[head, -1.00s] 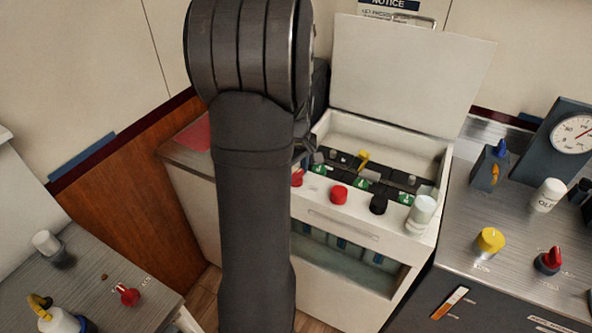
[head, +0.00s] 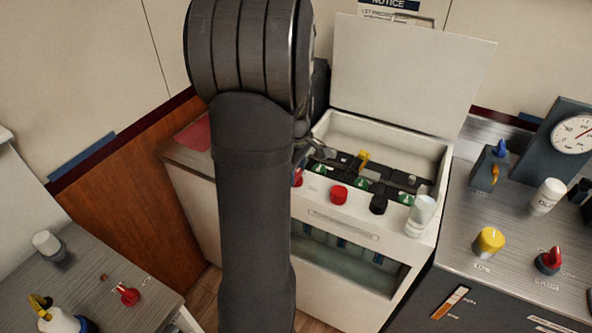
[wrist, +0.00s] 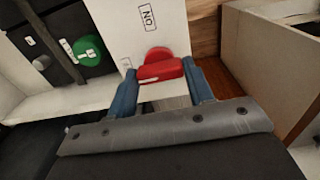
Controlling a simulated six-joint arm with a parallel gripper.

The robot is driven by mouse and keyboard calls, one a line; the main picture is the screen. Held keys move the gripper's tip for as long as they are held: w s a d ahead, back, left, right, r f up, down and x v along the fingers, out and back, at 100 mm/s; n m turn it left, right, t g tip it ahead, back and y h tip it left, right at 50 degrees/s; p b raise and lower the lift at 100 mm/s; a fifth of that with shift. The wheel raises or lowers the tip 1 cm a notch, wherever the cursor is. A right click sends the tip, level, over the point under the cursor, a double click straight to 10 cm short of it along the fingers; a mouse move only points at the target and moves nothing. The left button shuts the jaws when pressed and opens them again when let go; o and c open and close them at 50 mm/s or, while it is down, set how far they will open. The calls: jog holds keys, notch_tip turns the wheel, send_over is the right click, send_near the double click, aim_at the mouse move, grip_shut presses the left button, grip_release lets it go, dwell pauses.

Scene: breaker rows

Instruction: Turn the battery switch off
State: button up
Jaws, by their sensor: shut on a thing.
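A red rotary switch with a raised bar handle (wrist: 162,70) sits on a white panel beside a small label reading ON, which appears upside down in the wrist view. My gripper (wrist: 161,80) has its two blue fingers on either side of the bar and is shut on it. In the head view the red switch (head: 297,179) is at the left end of the front ledge of the white box, mostly hidden by my arm. My fingers are largely hidden there too.
The open white box (head: 345,221) holds green and black breakers and a yellow lever (head: 363,156).

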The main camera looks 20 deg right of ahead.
jog(key=o, duration=1)
jog(key=shift+r, duration=0.1)
notch_tip(320, 180, up, 17)
jog(key=shift+r, duration=0.15)
notch_tip(320, 180, down, 18)
jog(key=shift+r, duration=0.25)
dwell(0.3)
jog(key=shift+r, duration=0.1)
